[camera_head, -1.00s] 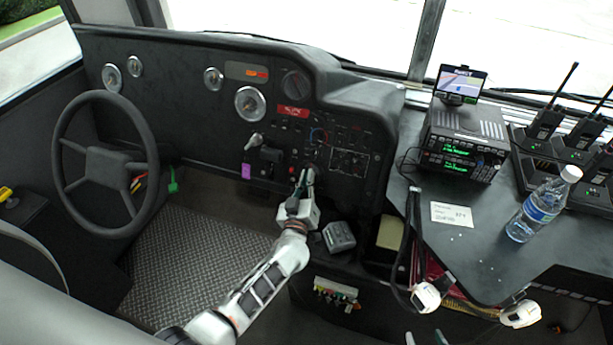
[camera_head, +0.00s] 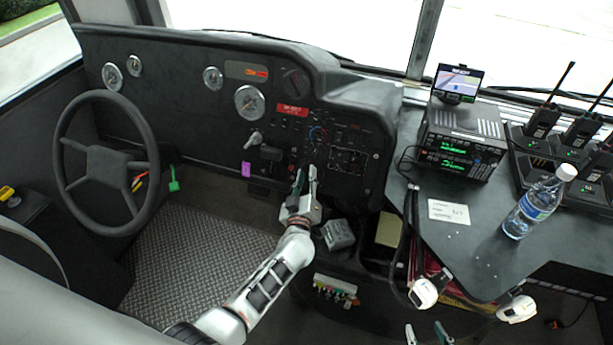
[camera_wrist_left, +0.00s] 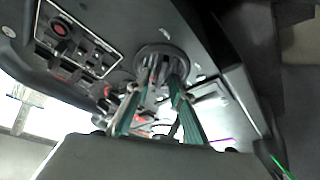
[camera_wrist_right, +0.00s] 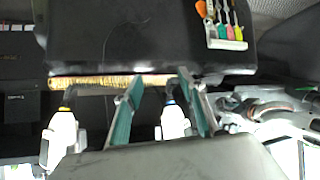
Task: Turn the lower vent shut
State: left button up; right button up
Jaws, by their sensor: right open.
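The round dark vent (camera_wrist_left: 160,62) with a ribbed face shows in the left wrist view, low on the dash panel. In the head view it is largely hidden behind my left gripper (camera_head: 305,180), which points up at the lower dash. In the left wrist view my left fingertips (camera_wrist_left: 160,82) are at the vent's face with a narrow gap between them. I cannot tell whether they press on a part of the vent. My right gripper (camera_head: 426,334) is open and empty at the bottom edge of the head view; its spread fingers also show in the right wrist view (camera_wrist_right: 160,85).
The steering wheel (camera_head: 105,165) is at left. A grey box (camera_head: 338,235) sits just right of my left gripper. Two white handsets (camera_head: 425,292) (camera_head: 517,308) hang below the counter (camera_head: 470,240). A bottle (camera_head: 537,207) and radios (camera_head: 462,140) stand on it.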

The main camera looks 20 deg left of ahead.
dwell(0.3)
pick_arm(q)
jog(key=s+d, duration=0.2)
jog(key=s, duration=0.9)
jog(key=shift+s+r, duration=0.25)
jog(key=shift+s, duration=0.15)
jog(key=shift+d, duration=0.1)
jog(key=s+a+f+m+g+h, duration=0.1)
jog(key=s+f+m+g+h, duration=0.2)
jog(key=s+m, duration=0.3)
jog(key=s+a+f+m+g+h, duration=0.1)
jog(key=s+f+m+g+h, duration=0.2)
jog(key=s, duration=1.2)
notch_tip(320, 180, down, 3)
jog(key=m, duration=0.4)
jog(key=shift+a+g, duration=0.3)
jog(key=shift+a, duration=0.1)
jog(key=shift+o, duration=0.2)
